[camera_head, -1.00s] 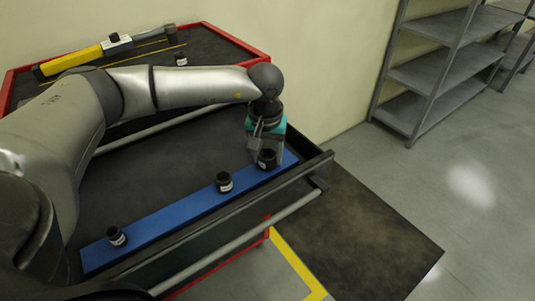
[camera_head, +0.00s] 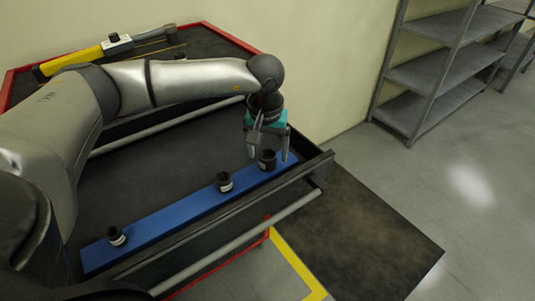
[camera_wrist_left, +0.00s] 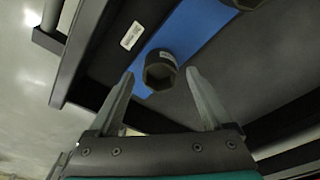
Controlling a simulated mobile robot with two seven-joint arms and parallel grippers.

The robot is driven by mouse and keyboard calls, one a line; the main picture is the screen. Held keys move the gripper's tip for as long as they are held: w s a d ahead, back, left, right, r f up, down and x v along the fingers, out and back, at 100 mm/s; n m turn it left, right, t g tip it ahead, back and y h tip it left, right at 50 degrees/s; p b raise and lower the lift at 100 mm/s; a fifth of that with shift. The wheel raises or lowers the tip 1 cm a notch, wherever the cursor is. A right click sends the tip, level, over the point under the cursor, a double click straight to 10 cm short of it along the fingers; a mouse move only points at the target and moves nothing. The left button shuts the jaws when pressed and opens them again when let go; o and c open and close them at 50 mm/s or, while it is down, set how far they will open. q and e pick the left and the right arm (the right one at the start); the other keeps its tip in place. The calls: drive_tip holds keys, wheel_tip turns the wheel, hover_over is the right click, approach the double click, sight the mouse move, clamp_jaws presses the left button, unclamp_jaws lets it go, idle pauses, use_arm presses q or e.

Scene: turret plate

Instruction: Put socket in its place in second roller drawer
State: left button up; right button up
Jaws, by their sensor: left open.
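The open drawer (camera_head: 130,196) holds a blue strip (camera_head: 165,217) with three black sockets standing on it. One socket (camera_head: 267,159) is at the strip's right end, one (camera_head: 224,182) in the middle and one (camera_head: 116,236) at the left end. My left gripper (camera_head: 268,158) is open at the right-end socket, with its fingers on either side of it. In the left wrist view this socket (camera_wrist_left: 160,70) stands upright between and beyond the open fingertips (camera_wrist_left: 160,75), not clasped. My right gripper is not in view.
The red-edged cart top (camera_head: 215,45) behind carries a yellow tool (camera_head: 70,62) and a hammer-like tool (camera_head: 150,36). The drawer's front wall and handle bar (camera_head: 240,240) border the strip. Grey shelves (camera_head: 440,70) stand at the right, away from the cart.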

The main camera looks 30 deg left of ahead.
use_arm(q)
wheel_tip(320, 180, up, 10)
drive_tip(key=s, duration=0.1)
drive_tip(key=shift+s+d+r, duration=0.2)
drive_tip(key=shift+s+d, duration=0.05)
drive_tip(key=shift+d, duration=0.1)
